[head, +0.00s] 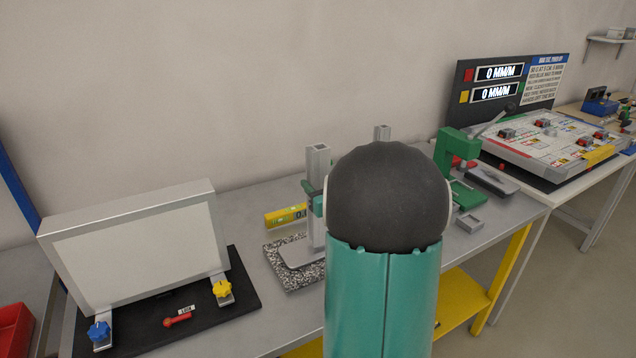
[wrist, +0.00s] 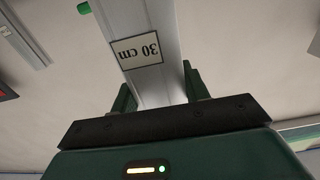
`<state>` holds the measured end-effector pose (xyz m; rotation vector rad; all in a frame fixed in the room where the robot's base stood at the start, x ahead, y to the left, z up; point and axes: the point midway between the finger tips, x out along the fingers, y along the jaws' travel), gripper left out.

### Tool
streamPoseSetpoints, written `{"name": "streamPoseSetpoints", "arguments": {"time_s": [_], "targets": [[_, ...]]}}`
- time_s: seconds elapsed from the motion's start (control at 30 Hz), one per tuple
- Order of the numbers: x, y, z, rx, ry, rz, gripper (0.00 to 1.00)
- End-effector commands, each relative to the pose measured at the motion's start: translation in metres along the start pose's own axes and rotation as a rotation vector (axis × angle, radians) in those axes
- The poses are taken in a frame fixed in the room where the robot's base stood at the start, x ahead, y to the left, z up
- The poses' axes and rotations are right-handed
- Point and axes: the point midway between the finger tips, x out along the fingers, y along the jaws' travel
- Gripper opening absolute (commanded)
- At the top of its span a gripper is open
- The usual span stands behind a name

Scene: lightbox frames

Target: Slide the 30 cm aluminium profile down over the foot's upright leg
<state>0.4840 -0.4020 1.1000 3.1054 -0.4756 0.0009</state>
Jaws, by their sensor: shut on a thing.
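The silver aluminium profile (head: 318,165) stands upright left of my arm in the head view. In the wrist view the profile (wrist: 158,82) runs between my fingers and bears an upside-down "30 cm" label. My gripper (head: 312,196) is shut on it; the gripper also shows in the wrist view (wrist: 160,90). The foot's flat grey plate (head: 298,253) lies on a speckled slab below the profile. The upright leg cannot be made out; I cannot tell whether the profile is around it or above it.
A yellow level (head: 286,215) lies behind the slab. A framed white panel (head: 140,250) on a black base stands at left. A green press (head: 455,160) stands at right. Some bare tabletop lies at back left.

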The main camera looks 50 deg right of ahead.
Motion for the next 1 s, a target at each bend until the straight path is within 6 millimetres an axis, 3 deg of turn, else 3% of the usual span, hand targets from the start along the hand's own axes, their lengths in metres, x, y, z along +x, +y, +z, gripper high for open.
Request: {"name": "streamPoseSetpoints", "arguments": {"time_s": [0.53, 0.57, 0.67, 0.7, 1.0], "targets": [[0.000, 0.000, 0.012, -0.001, 0.000, 0.000, 0.15], [0.000, 0.000, 0.012, -0.001, 0.001, 0.000, 0.47], [0.000, 0.000, 0.012, -0.001, 0.001, 0.000, 0.67], [0.000, 0.000, 0.012, -0.001, 0.001, 0.000, 0.71], [-0.002, 0.000, 0.013, 0.000, -0.001, 0.001, 0.71]]}}
